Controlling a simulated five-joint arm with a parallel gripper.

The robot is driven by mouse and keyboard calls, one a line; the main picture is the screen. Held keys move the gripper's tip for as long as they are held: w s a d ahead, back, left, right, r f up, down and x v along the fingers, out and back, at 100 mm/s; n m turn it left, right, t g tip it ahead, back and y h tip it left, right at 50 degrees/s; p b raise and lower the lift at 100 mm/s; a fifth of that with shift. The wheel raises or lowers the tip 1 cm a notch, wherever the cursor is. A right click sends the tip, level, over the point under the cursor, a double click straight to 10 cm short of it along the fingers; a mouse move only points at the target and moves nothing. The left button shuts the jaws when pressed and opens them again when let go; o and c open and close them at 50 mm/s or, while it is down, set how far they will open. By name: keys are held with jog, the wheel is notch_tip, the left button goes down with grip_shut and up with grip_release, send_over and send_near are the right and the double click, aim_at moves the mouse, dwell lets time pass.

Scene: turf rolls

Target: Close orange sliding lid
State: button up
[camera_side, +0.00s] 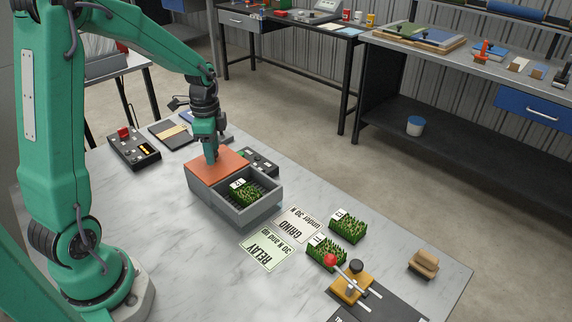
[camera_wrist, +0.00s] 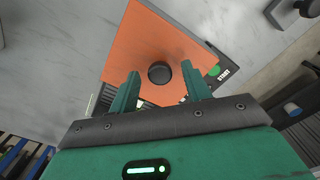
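The orange sliding lid (camera_side: 215,166) covers the back-left part of a grey box (camera_side: 249,215). The front-right part of the box is open, and a tagged green turf piece (camera_side: 246,192) lies inside. My gripper (camera_side: 211,157) points down over the lid. In the wrist view the orange lid (camera_wrist: 128,42) carries a round black knob (camera_wrist: 159,73). My gripper's two fingers (camera_wrist: 160,72) are apart, one on each side of the knob, with visible gaps. Whether the fingertips are level with the knob is hard to tell. The knob is hidden in the side view.
A dark device (camera_side: 259,161) stands close behind the box. A control box (camera_side: 134,149) is at the left. RELAY (camera_side: 266,251) and GRIND (camera_side: 298,224) cards lie front-right, beside two turf pieces (camera_side: 348,228) (camera_side: 326,252). A red-knobbed lever fixture (camera_side: 350,286) stands at the front.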

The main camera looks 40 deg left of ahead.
grip_shut()
jog(key=d, duration=1.2)
jog(key=shift+d+r, duration=0.1)
jog(key=shift+d, duration=0.1)
jog(key=shift+o, duration=0.2)
grip_release()
jog(key=shift+a, duration=0.1)
notch_tip(320, 180, up, 8)
dwell(0.5)
